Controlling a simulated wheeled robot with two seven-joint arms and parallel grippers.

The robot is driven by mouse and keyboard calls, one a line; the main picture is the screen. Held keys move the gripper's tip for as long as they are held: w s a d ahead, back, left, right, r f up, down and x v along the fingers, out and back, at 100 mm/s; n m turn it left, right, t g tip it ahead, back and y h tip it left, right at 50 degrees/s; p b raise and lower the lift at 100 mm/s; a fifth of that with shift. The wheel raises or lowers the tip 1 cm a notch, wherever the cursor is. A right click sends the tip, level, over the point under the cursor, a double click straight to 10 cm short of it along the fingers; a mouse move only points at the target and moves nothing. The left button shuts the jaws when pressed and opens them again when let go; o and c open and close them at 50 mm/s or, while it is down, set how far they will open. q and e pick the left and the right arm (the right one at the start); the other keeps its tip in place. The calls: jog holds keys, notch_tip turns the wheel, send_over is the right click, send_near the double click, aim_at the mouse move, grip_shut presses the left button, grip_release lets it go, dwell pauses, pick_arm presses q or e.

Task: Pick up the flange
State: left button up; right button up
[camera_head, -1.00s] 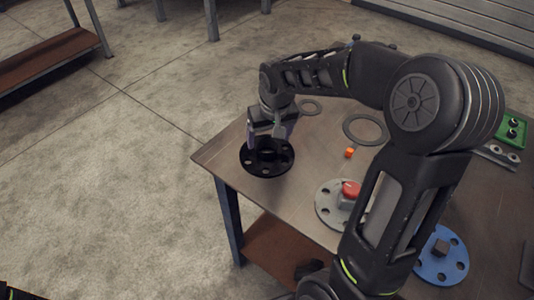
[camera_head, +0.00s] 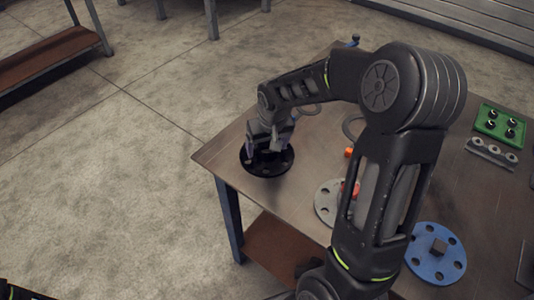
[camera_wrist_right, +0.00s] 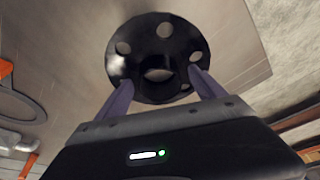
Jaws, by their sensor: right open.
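The black flange (camera_head: 267,170) lies flat near the table's left corner in the head view; it is a round disc with several bolt holes and a raised centre hub. My right gripper (camera_head: 266,153) is directly over it, pointing down. In the right wrist view the flange (camera_wrist_right: 158,32) is ahead of the open right gripper (camera_wrist_right: 161,84). One finger shows on each side of the hub's near part, with nothing held between them. Whether the fingers touch the flange I cannot tell. My left gripper is not in view.
On the table (camera_head: 222,152) are a grey flange (camera_head: 326,205), partly hidden by my right arm, a blue flange (camera_head: 437,270), a green tray (camera_head: 500,123) with black parts, a metal block with rings (camera_head: 490,154) and an orange cube (camera_head: 348,153). The left table edge is close to the black flange.

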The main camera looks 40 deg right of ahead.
jog(key=shift+c, duration=0.6)
grip_shut()
